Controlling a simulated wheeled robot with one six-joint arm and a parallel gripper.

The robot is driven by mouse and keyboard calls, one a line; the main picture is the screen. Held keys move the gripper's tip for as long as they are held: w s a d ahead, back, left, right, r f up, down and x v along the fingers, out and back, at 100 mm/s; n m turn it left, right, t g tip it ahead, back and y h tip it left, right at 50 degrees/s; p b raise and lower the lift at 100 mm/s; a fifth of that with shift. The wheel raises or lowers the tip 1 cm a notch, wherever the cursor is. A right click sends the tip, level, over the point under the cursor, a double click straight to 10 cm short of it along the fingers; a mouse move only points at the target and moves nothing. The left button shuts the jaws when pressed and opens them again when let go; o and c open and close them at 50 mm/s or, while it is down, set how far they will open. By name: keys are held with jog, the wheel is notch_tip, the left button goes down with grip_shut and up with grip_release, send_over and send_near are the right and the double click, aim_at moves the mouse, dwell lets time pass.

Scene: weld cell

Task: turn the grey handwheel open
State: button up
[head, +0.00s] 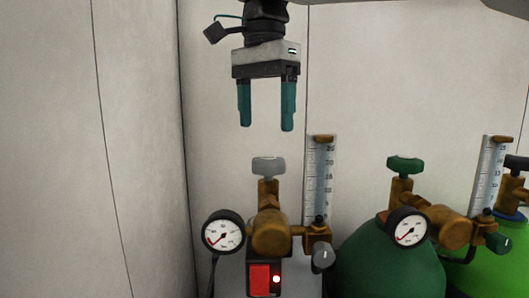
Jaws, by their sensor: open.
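The grey handwheel (268,166) sits on top of a brass valve (270,230) at the lower middle of the head view. My gripper (266,125) points down above it, with teal fingers spread apart and nothing between them. The fingertips are a little above the handwheel and apart from it. A gap of bare wall shows between them.
A gauge (223,232) and a flow tube (319,180) flank the valve. A red switch (260,279) with a lit lamp is below. A green handwheel (404,165) tops a dark green cylinder (390,270) to the right. Wall at left is clear.

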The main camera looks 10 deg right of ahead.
aim_at(268, 157)
jog(key=f, duration=0.7)
jog(key=shift+d+f, duration=0.2)
jog(key=shift+d, duration=0.1)
jog(key=c, duration=1)
